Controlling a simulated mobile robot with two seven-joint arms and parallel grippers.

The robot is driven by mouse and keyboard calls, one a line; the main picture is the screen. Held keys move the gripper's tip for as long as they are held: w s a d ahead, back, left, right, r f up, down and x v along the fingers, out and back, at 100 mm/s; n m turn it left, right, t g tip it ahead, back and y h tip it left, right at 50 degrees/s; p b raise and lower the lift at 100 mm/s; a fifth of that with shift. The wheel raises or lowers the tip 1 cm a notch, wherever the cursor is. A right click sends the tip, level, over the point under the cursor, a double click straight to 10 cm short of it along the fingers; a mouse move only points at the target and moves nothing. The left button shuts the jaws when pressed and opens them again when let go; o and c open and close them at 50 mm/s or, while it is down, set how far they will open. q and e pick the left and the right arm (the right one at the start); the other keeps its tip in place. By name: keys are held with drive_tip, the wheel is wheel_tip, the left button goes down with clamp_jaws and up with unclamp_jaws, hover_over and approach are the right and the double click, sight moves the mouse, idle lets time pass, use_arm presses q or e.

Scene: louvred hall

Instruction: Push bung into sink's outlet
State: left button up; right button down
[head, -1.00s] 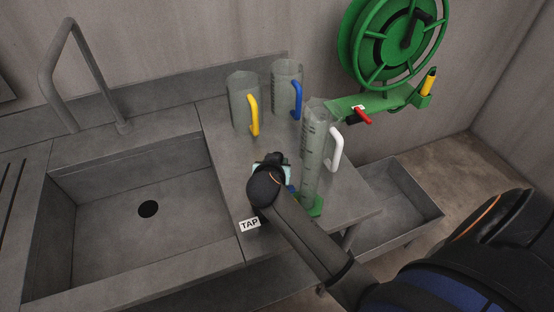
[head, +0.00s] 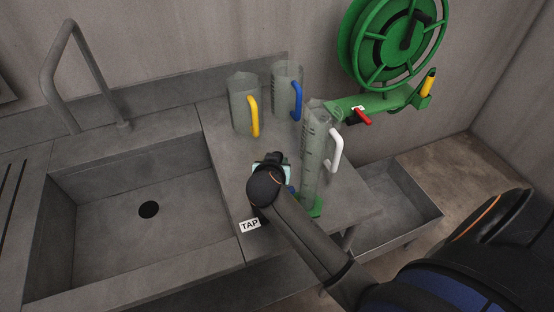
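The sink (head: 120,259) is a grey basin at the left. Its outlet (head: 148,209) is a round dark hole in the basin floor, with nothing seen in it. No bung can be made out. My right arm reaches in from the lower right, and its wrist (head: 268,187) is over the worktop just right of the sink. The wrist hides the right gripper's fingertips, so I cannot tell whether they hold anything. A pale teal thing and small blue and yellow bits show partly around the wrist. My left gripper is not in view.
Jugs with yellow (head: 253,117), blue (head: 296,101) and white (head: 335,149) handles stand on the worktop. A clear measuring cylinder on a green base (head: 316,208) is close right of my wrist. A TAP label (head: 250,226) lies near the sink's edge. A tall tap (head: 50,95) stands behind the basin.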

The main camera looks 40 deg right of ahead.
drive_tip(key=shift+r, duration=0.5)
wheel_tip(320, 180, up, 3)
drive_tip(key=shift+f+p, duration=0.15)
drive_tip(key=shift+p, duration=0.15)
drive_tip(key=shift+r, duration=0.35)
